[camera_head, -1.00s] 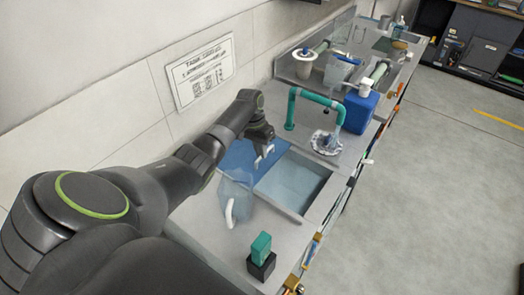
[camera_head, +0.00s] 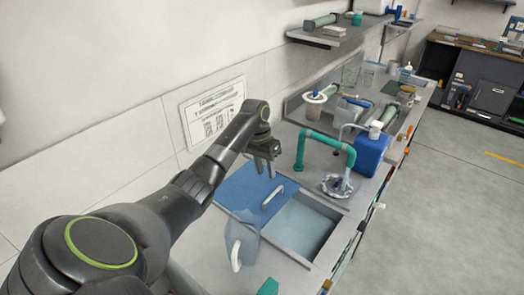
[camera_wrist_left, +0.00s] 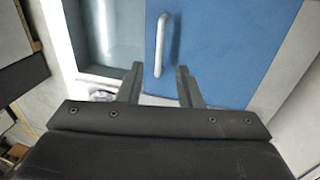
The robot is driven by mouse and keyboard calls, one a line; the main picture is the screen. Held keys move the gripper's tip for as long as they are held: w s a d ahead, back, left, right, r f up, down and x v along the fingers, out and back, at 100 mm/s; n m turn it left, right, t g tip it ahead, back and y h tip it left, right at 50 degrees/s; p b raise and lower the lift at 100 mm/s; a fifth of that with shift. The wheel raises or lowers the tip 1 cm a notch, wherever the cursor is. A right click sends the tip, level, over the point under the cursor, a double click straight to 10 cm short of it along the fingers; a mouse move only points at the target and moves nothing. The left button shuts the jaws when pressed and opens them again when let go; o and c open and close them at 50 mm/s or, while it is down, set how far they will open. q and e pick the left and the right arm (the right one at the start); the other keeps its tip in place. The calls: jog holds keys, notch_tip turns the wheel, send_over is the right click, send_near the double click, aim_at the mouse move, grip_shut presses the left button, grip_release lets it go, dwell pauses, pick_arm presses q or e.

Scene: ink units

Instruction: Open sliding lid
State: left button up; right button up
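The blue sliding lid (camera_head: 240,187) covers the left part of a basin set in the grey counter, and the right part, the open basin (camera_head: 308,225), shows beside it. A white handle (camera_head: 272,198) stands on the lid near its right edge. My left gripper (camera_head: 264,171) is above the back of the lid, open and empty, apart from the handle. In the left wrist view the lid (camera_wrist_left: 225,50) and its handle (camera_wrist_left: 161,45) show, with the handle ahead of and between the open fingertips (camera_wrist_left: 158,82). My right gripper is not in view.
A clear jug with a white handle (camera_head: 236,252) stands in front of the lid. A green pipe (camera_head: 325,142), a blue canister (camera_head: 370,152) and a drain fitting (camera_head: 336,187) are behind the basin. A green block (camera_head: 268,287) is at the front edge.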

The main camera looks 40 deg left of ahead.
pick_arm(q)
notch_tip(320, 180, up, 8)
jog(key=a, duration=0.1)
jog(key=shift+a+p, duration=0.25)
jog(key=shift+p, duration=0.1)
